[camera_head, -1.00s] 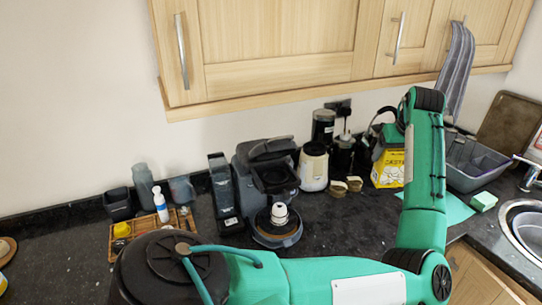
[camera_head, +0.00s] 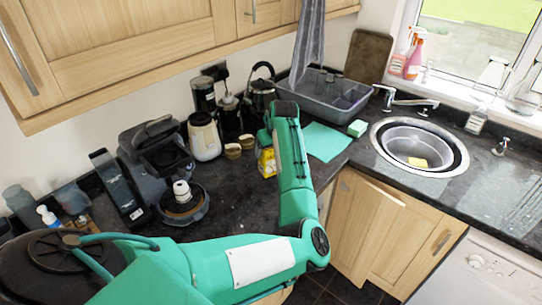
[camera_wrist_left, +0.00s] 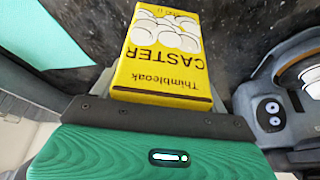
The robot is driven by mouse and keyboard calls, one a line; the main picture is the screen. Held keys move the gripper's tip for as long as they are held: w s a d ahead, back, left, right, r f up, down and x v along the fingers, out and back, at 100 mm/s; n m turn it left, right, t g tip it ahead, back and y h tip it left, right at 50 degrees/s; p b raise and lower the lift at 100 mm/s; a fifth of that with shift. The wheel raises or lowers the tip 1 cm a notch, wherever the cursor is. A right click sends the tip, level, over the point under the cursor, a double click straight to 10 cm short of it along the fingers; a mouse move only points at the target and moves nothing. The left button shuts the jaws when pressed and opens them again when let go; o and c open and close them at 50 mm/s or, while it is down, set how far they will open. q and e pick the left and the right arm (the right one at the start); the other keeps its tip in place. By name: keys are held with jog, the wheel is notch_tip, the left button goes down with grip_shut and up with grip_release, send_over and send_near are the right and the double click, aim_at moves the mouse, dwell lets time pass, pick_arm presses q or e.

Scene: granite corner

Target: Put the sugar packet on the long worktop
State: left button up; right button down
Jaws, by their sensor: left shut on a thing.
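The sugar packet is a yellow packet marked "CASTER" with white shapes on it. It fills the upper middle of the left wrist view (camera_wrist_left: 160,62) and shows partly behind my left arm in the head view (camera_head: 266,162). My left gripper (camera_wrist_left: 160,98) is shut on its near end; in the head view my arm largely hides the fingers. The dark speckled worktop (camera_head: 240,205) lies beyond the packet. I cannot tell whether the packet touches it. My right gripper is in neither view.
A coffee machine (camera_head: 160,160), a cream grinder (camera_head: 204,138) and small brown pots (camera_head: 233,150) stand left of the packet. Bare worktop lies before the grinder.

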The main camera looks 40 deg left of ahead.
aim_at(271, 159)
pick_arm(q)
notch_tip(271, 159, down, 3)
jog(key=shift+f+p, duration=0.1)
jog(key=shift+p, duration=0.4)
jog(key=shift+f, duration=0.55)
jog(key=shift+f, duration=0.15)
jog(key=o, duration=1.3)
jog(key=shift+f, duration=0.1)
jog(key=shift+o, duration=0.2)
jog(key=b+v, duration=0.3)
jog(key=v, duration=0.9)
jog(key=shift+r, duration=0.25)
